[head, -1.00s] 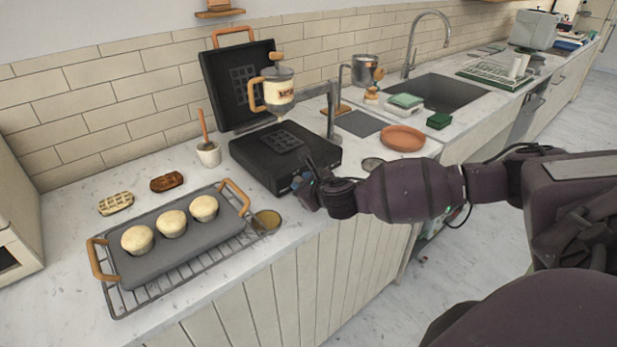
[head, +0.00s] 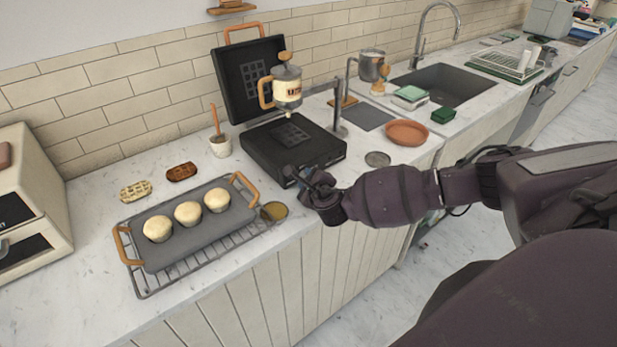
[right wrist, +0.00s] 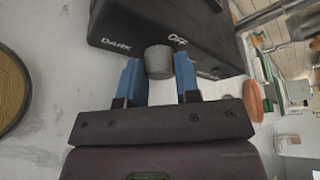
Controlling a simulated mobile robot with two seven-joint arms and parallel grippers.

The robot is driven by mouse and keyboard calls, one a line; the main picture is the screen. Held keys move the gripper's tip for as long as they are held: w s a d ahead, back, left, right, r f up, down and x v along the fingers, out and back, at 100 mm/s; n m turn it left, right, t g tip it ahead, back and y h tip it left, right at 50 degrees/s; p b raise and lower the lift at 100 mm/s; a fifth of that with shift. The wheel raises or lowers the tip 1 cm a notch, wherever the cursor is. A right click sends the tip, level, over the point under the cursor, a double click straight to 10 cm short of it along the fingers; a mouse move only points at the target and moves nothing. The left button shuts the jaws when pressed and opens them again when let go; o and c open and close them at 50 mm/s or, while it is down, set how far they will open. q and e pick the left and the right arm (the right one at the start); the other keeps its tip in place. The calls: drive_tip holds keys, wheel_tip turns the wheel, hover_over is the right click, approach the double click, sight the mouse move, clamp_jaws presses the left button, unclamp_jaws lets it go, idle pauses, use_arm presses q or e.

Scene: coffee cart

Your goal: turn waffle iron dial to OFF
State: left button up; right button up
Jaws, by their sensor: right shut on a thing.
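The black waffle iron (head: 320,149) stands on the counter with its lid (head: 236,92) raised. Its front face also shows in the right wrist view (right wrist: 215,50), with the words DARK and OFF in white. A short grey round dial (right wrist: 158,62) sticks out between these words. My right gripper (right wrist: 158,78) is shut on the dial, one blue finger on each side. I cannot make out a pointer mark on the dial. In the head view my right gripper (head: 297,180) is at the iron's front edge, and the dial is hidden there. My left gripper is not in view.
A tray (head: 205,240) with three muffins sits on a wire rack to the left, close to my gripper. A golden round dish (head: 274,211) lies between them. A dispenser (head: 288,88) stands by the iron. A terracotta dish (head: 407,132) is to the right.

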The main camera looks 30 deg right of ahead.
drive_tip(key=shift+f, duration=0.1)
drive_tip(key=o, duration=0.9)
drive_tip(key=v, duration=1.1)
drive_tip(key=shift+p, duration=0.3)
drive_tip(key=shift+a, duration=0.1)
